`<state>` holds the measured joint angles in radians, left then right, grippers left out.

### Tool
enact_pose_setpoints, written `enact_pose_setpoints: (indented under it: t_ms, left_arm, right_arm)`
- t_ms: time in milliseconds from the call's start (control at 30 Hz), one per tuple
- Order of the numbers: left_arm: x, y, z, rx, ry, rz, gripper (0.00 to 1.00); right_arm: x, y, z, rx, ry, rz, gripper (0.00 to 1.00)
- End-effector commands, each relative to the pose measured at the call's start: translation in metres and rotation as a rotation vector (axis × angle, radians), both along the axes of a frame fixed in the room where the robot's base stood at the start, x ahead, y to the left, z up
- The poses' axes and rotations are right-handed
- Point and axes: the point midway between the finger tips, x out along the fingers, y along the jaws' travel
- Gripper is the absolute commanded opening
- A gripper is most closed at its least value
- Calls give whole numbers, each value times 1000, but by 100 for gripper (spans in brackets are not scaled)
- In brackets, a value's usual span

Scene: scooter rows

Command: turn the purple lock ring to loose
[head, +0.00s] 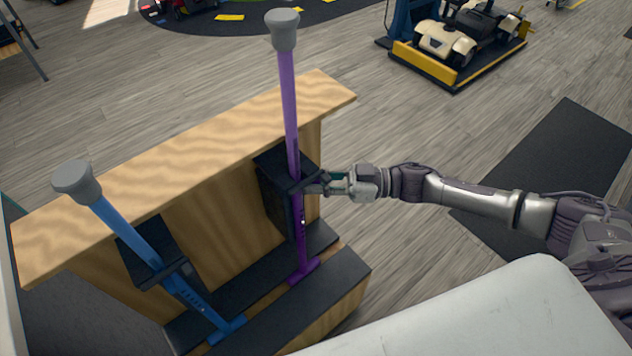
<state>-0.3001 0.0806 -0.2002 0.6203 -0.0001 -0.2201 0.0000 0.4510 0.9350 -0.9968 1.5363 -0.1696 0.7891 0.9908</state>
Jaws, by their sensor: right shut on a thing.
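The purple pole (290,100) stands nearly upright, with a grey cap (283,28) on top and a purple foot (304,272) at the bottom. A black holder (274,198) on the wooden stand is around its middle. My right gripper (308,184) comes in from the right and is shut at the pole, at the height of the holder's top. The purple lock ring is there between the dark fingers, mostly hidden by them, so its turn position cannot be read. My left gripper is out of view.
A blue pole (128,230) with a grey cap leans in a second black holder (148,250) to the left. Both stand at a wooden stand (180,160) with a black base ledge (335,290). A pale surface (470,315) fills the front right. Scooters stand farther back.

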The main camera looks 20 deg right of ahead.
Motion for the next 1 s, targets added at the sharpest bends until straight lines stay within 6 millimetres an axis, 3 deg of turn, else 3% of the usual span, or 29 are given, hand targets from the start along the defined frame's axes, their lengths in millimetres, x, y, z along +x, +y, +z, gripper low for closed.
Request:
enact_pose_setpoints:
  t_ms: [33,67,200,567,667,1000]
  left_arm:
    - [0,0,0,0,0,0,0]
    - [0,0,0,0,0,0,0]
    - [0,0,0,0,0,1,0]
    - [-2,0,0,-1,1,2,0]
    - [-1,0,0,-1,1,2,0]
    - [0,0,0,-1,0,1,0]
  right_arm:
    - [0,1,0,1,1,1,0]
    - [0,1,0,1,1,0,18]
    - [0,0,0,1,0,0,41]
    - [-1,-3,0,0,0,-1,42]
    - [-5,-14,-1,-2,2,-3,42]
    - [-28,-81,-1,-3,2,-3,42]
